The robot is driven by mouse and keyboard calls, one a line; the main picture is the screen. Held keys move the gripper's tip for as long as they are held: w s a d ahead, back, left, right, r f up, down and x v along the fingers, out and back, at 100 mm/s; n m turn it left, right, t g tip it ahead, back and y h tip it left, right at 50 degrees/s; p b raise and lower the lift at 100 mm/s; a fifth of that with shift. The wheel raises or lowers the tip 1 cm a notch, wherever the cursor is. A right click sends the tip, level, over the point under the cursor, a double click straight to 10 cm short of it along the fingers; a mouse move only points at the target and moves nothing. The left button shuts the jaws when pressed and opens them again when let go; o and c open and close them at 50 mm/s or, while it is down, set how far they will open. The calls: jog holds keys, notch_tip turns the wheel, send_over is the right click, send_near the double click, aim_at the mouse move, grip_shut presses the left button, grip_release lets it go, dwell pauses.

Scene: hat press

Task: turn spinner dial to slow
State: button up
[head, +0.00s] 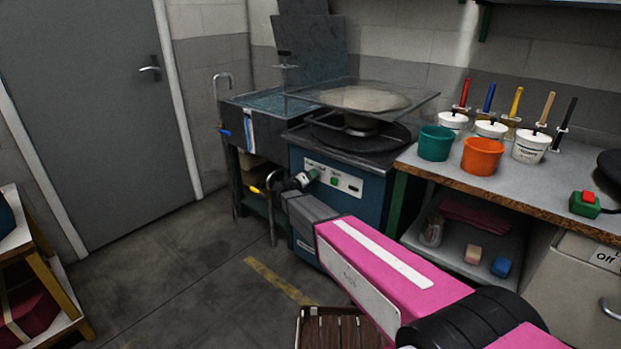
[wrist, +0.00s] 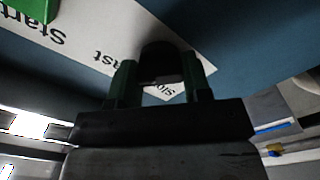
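The spinner dial (wrist: 160,62) is a dark knob on the white label strip of the blue machine front, seen in the wrist view. My gripper (wrist: 160,76) has its two green-tipped fingers on either side of the dial, with no clear gap, so it looks shut on it. Upside-down lettering reads "Fast" to the left of the dial, and "Slow" is partly covered below it. In the head view my gripper (head: 306,178) is at the left part of the control panel (head: 346,184) and hides the dial. The dial's pointer direction cannot be made out.
A green start button (wrist: 34,8) is at the upper left of the wrist view. A clear sheet and round screen (head: 360,98) lie above the machine. A sink (head: 262,104) stands left; a bench (head: 470,178) with green and orange buckets stands right.

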jog(key=shift+n, duration=7.9)
jog(key=o, duration=0.9)
jog(key=shift+a, duration=0.1)
